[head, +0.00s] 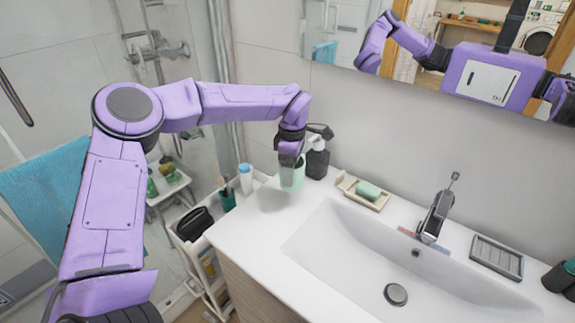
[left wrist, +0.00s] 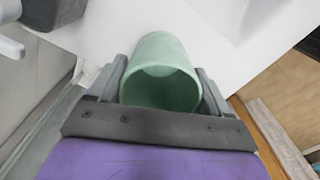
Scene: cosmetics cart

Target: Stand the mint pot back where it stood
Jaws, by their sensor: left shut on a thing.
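The mint pot (head: 292,178) is a pale green open cup at the back left of the white counter, beside the dark soap dispenser. My left gripper (head: 290,158) is above it and shut on it. In the left wrist view the mint pot (left wrist: 161,75) sits between the two fingers (left wrist: 161,90), with its open mouth toward the camera. I cannot tell whether its base touches the counter. My right gripper is not in view directly; part of my right arm shows only in the mirror.
The dark soap dispenser (head: 317,160) stands close behind the pot. A soap dish (head: 361,193) with green soap is to the right, then the basin (head: 350,250) and tap (head: 436,215). A cart (head: 211,285) with bottles and a black bag stands left of the counter.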

